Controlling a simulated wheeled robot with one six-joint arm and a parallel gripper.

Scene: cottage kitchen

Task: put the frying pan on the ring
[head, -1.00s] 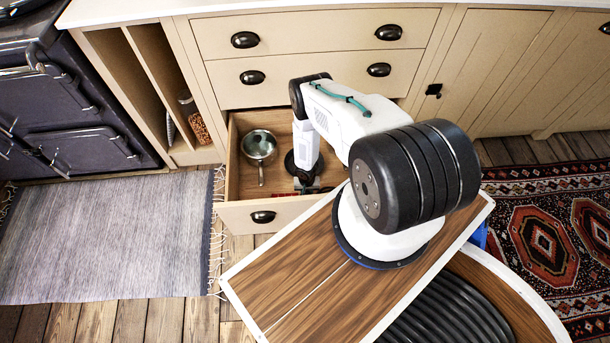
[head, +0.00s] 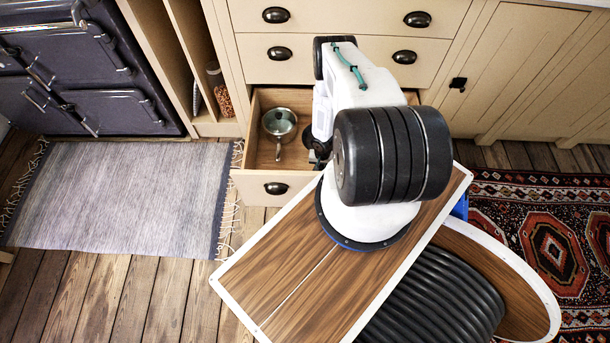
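The lower drawer (head: 262,186) stands open, jutting out from the cabinet. A steel saucepan (head: 279,122) with a glass lid lies in its left part, handle toward the drawer front. My arm rises from my wooden deck and covers the right part of the drawer. A small dark shape shows at the arm's left edge, over the drawer; I cannot tell whether it is part of my gripper or of a pan. No frying pan can be made out clearly. My gripper's fingers are hidden behind the arm. The ring is not in view.
A dark range cooker (head: 85,75) stands at the left; its top is out of view. A grey rug (head: 125,195) lies before it, a patterned red rug (head: 550,245) at the right. A jar (head: 219,92) stands in the open shelf slot beside the drawer.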

